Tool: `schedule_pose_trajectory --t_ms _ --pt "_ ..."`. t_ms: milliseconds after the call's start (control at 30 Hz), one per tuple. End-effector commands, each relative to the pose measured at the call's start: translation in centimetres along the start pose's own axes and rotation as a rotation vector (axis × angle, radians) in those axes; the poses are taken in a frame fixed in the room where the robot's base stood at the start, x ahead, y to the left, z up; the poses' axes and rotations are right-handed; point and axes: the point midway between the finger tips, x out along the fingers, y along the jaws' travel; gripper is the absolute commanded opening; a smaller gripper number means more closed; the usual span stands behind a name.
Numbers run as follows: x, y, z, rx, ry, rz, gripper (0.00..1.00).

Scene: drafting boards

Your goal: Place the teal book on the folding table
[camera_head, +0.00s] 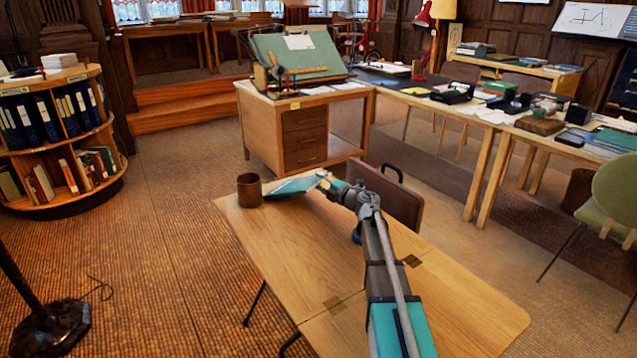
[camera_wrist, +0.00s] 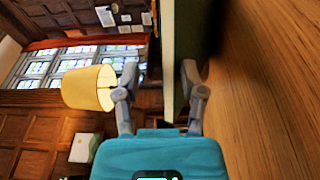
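The teal book (camera_head: 293,187) is at the far end of the folding table (camera_head: 290,245), just right of the brown cup. My gripper (camera_head: 325,181) is at the book's right end. In the wrist view the book (camera_wrist: 168,70) shows edge-on between the two fingers of my gripper (camera_wrist: 158,80). The left finger stands apart from it with a visible gap; the right finger is close to its other face, on the table side. The fingers are spread. I cannot tell whether the book rests fully flat on the table (camera_wrist: 265,100).
A brown cup (camera_head: 249,190) stands on the table's far left corner. A brown case (camera_head: 392,195) with a dark handle is beside the table's far right side. The table's near half is clear except beneath my arm. A wooden desk (camera_head: 300,135) stands behind.

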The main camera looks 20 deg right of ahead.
Motion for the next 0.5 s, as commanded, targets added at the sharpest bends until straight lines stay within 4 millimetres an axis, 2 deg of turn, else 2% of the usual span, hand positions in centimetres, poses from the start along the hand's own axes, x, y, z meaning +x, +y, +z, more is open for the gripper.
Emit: schedule_pose_trajectory --t_ms 500 --pt "-8.0 0.0 -0.1 0.0 -0.003 0.0 0.51"
